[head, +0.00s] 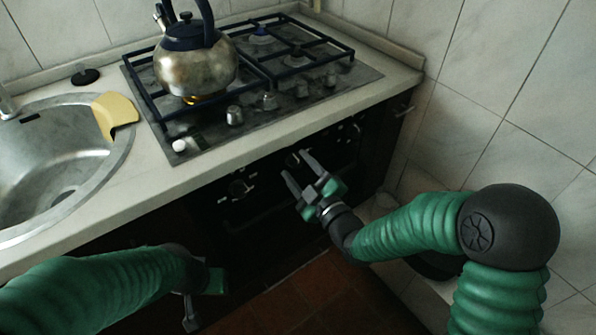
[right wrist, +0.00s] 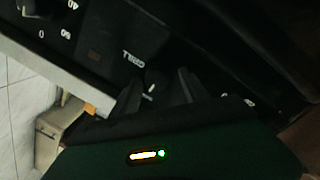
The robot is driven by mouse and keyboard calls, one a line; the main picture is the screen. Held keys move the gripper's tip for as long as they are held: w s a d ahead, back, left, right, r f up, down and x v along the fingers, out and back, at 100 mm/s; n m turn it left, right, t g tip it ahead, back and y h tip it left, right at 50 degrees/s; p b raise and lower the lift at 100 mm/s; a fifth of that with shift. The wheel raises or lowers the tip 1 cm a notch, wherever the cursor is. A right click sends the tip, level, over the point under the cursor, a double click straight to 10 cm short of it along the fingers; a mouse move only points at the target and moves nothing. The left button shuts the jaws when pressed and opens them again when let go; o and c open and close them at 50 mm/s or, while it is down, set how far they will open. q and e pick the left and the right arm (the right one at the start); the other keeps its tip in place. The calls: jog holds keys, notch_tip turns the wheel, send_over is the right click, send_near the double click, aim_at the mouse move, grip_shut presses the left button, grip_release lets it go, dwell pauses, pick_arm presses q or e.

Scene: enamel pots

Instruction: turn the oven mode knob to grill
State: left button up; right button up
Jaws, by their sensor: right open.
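The dark oven front below the counter carries a row of knobs. Contact is unclear in the dark. My left gripper (head: 202,298) hangs low in front of the cabinet, apart from the knobs; its opening is unclear.
Another knob (head: 238,188) sits further left on the panel, and a numbered dial (right wrist: 28,8) shows in the right wrist view. A kettle (head: 195,70) stands over a lit burner on the hob. A sink (head: 60,165) with a yellow cloth or scraper (head: 114,113) is at left.

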jog(key=shift+w+a, duration=0.2)
jog(key=shift+w, duration=0.05)
jog(key=shift+d, duration=0.45)
jog(key=shift+c, duration=1.6)
jog(key=shift+a, duration=0.15)
jog(key=c, duration=0.7)
pick_arm(q)
jog(key=shift+d, duration=0.2)
pick_arm(e)
jog(key=shift+r, duration=0.1)
grip_shut()
